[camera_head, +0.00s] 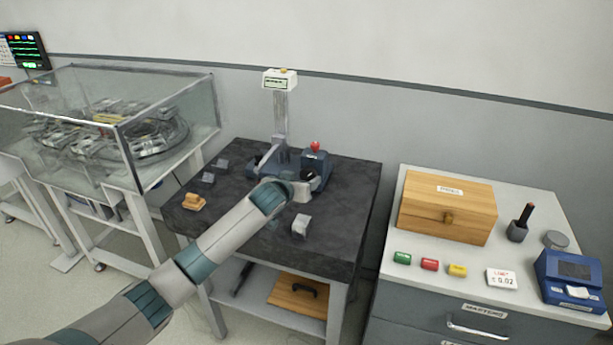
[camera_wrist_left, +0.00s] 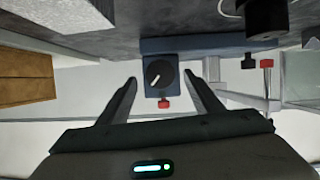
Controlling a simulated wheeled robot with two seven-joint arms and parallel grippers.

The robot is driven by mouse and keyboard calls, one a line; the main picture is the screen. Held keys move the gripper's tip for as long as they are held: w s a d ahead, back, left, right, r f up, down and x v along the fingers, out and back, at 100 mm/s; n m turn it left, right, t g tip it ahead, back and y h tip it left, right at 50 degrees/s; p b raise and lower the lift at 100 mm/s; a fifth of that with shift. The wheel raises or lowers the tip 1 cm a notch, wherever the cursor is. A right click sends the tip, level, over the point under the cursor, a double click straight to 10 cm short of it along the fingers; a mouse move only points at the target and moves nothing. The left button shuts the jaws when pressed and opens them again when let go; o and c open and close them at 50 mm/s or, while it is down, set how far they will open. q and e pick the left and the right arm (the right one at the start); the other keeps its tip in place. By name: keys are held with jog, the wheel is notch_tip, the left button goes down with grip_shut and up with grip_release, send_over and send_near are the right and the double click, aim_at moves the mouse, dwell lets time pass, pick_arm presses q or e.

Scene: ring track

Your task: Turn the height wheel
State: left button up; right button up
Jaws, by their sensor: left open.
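A round black wheel with a white mark (camera_wrist_left: 160,76) sits on the face of a blue block, and I take it to be the height wheel. In the head view the blue block (camera_head: 317,163), topped by a red knob, stands at the foot of a grey column on the dark stone table. My left gripper (camera_wrist_left: 161,80) is open. In the wrist view its fingers appear on either side of the wheel, with clear gaps and nothing between them. In the head view my left gripper (camera_head: 301,188) is in front of the block and partly hides it. My right gripper is not in view.
A glass-cased machine (camera_head: 170,105) stands left. A cabinet with a wooden box (camera_head: 446,205) stands right.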

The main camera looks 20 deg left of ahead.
aim_at(307, 176)
pick_arm(q)
jog(key=x, duration=0.3)
jog(key=shift+r, duration=0.1)
jog(key=shift+w+f, duration=0.3)
jog(key=shift+w, duration=0.25)
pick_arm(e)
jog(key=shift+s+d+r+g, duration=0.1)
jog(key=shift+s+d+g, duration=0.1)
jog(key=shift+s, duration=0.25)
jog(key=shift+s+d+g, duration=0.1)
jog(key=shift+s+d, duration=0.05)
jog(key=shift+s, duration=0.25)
pick_arm(q)
jog(key=c, duration=1.1)
